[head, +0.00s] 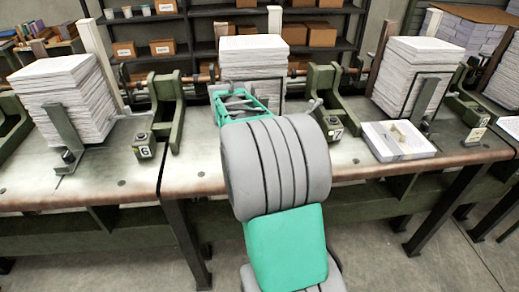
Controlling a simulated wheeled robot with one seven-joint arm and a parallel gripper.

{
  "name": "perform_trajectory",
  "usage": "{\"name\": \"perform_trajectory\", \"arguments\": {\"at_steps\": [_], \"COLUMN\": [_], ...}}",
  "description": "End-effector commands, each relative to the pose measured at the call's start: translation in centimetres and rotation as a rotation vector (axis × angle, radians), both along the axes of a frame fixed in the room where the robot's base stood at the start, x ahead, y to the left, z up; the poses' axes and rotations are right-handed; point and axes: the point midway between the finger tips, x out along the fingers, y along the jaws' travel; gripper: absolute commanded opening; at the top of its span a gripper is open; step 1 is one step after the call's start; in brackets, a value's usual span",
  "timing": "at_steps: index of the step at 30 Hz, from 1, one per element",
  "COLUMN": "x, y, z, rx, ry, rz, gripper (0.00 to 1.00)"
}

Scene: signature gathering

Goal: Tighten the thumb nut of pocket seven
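The number plate marked 7 (337,132) sits on a small dark block at the table edge, just right of my arm. The middle paper stack (253,58) stands behind my arm. I cannot make out pocket seven's thumb nut; my arm covers much of that part of the table. My gripper (240,103) is at the far end of the grey and teal arm, low in front of the middle stack. Its fingertips are not clear, so I cannot tell whether it is open or touches anything.
A block marked 6 (144,152) and a green frame (167,108) stand left of my arm. Paper stacks stand at left (66,98) and right (416,75). Bare tabletop (105,165) shows at front left.

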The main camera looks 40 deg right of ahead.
Motion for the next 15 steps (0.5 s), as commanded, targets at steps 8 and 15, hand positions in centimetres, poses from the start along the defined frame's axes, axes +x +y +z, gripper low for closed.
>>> {"name": "perform_trajectory", "arguments": {"at_steps": [8, 15], "x": [0.07, 0.06], "y": [0.01, 0.00], "z": [0.08, 0.08], "rx": [-0.001, -0.001], "ry": [-0.002, -0.002], "rz": [-0.017, -0.017], "gripper": [0.00, 0.35]}}
